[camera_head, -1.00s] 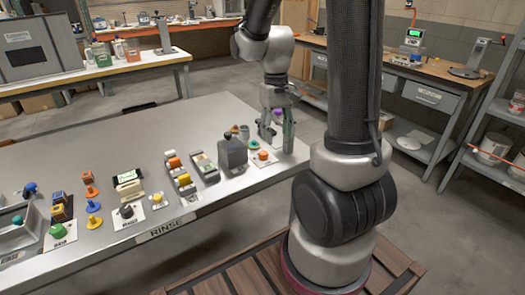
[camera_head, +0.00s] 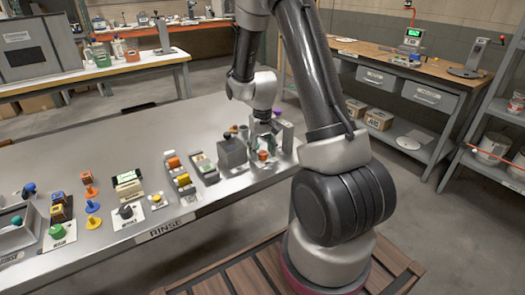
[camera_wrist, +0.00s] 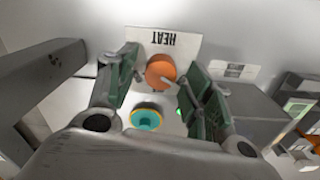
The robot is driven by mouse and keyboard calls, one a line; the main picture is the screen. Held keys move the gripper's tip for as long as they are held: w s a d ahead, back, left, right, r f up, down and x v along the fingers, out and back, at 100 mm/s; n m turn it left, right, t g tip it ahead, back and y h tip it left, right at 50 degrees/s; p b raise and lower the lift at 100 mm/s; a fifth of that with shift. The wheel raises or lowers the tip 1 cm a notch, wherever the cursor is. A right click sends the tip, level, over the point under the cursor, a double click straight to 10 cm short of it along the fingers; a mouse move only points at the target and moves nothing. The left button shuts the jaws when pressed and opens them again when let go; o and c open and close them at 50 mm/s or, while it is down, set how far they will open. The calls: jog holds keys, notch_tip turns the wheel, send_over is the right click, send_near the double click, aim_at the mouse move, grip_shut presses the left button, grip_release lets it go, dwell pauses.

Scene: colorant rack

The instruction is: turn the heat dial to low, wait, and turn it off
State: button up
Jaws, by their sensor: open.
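The heat dial is an orange round knob (camera_wrist: 161,71) with a pale pointer mark, on a white plate labelled HEAT (camera_wrist: 165,42). In the head view the orange dial (camera_head: 263,155) shows near the right end of the metal table. My gripper (camera_wrist: 155,85) is open, with its green-padded fingers on either side of the dial and a gap visible on both sides. In the head view my gripper (camera_head: 263,145) is above and around the dial, low over the table. A teal ring-shaped piece with a yellow rim (camera_wrist: 147,117) lies beside the dial, nearer the wrist.
A grey box (camera_head: 232,152) stands just left of the dial. A grey upright part (camera_wrist: 40,72) is at the left of the wrist view. A small green light (camera_wrist: 179,112) shows near the right finger. Several coloured knobs line the table's front edge further left.

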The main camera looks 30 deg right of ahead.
jog(key=shift+f, duration=0.1)
jog(key=shift+c, duration=0.2)
jog(key=c, duration=1)
jog(key=shift+o, duration=0.2)
jog(key=shift+m, duration=0.4)
jog(key=m, duration=0.5)
jog(key=shift+d+m, duration=0.1)
jog(key=shift+m, duration=0.3)
jog(key=m, duration=0.5)
jog(key=shift+s, duration=0.1)
jog(key=o, duration=1)
